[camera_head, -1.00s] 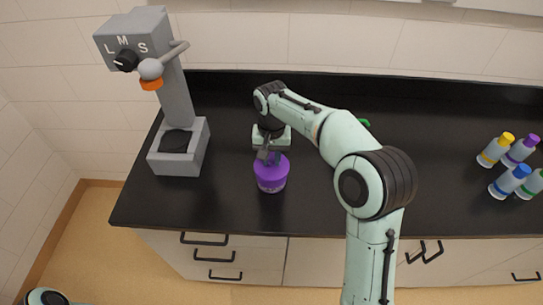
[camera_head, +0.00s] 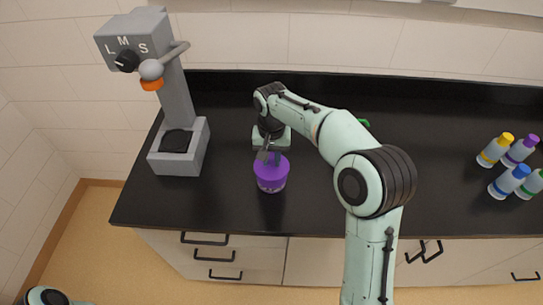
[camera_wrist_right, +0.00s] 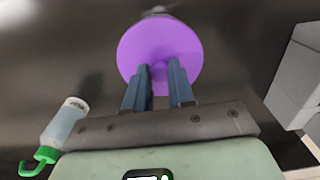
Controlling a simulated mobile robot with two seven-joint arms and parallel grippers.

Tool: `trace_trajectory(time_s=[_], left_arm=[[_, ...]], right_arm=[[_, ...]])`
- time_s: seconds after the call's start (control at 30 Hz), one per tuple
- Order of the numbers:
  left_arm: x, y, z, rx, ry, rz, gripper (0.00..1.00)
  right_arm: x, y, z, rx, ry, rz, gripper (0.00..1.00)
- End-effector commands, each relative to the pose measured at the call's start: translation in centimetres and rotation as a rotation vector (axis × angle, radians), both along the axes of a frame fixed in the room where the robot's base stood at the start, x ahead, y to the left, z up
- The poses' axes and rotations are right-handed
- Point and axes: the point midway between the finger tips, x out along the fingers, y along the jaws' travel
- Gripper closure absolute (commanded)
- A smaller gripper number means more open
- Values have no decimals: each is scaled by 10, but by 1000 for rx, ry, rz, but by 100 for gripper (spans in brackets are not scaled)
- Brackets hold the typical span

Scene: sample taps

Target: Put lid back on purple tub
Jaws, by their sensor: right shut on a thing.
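The purple tub (camera_head: 271,183) stands upright on the black counter, right of the grey machine. Its purple lid (camera_head: 280,166) is on top of the tub, and I cannot tell whether it is fully seated. The lid also fills the upper middle of the right wrist view (camera_wrist_right: 150,42) as a purple disc. My right gripper (camera_head: 268,155) points down from above and is shut on the lid's small knob (camera_wrist_right: 158,74). My left gripper is not in view; only a bit of my left arm shows at the bottom left.
A grey machine (camera_head: 172,95) marked L M S, with an orange ring, stands at the left end of the counter (camera_head: 330,210). A green-hooked bottle (camera_wrist_right: 60,130) lies near my right gripper in the wrist view.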

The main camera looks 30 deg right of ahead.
Motion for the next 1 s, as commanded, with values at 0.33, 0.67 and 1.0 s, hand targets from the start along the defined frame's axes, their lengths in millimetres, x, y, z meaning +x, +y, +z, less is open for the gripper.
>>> trace_trajectory(time_s=[0.33, 0.67, 1.0], left_arm=[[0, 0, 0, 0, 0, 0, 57], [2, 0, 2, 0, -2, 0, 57], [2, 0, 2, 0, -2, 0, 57]], right_arm=[[0, 0, 0, 0, 0, 0, 100], [0, 0, 0, 0, 0, 0, 100], [0, 0, -1, 0, 0, 0, 70]])
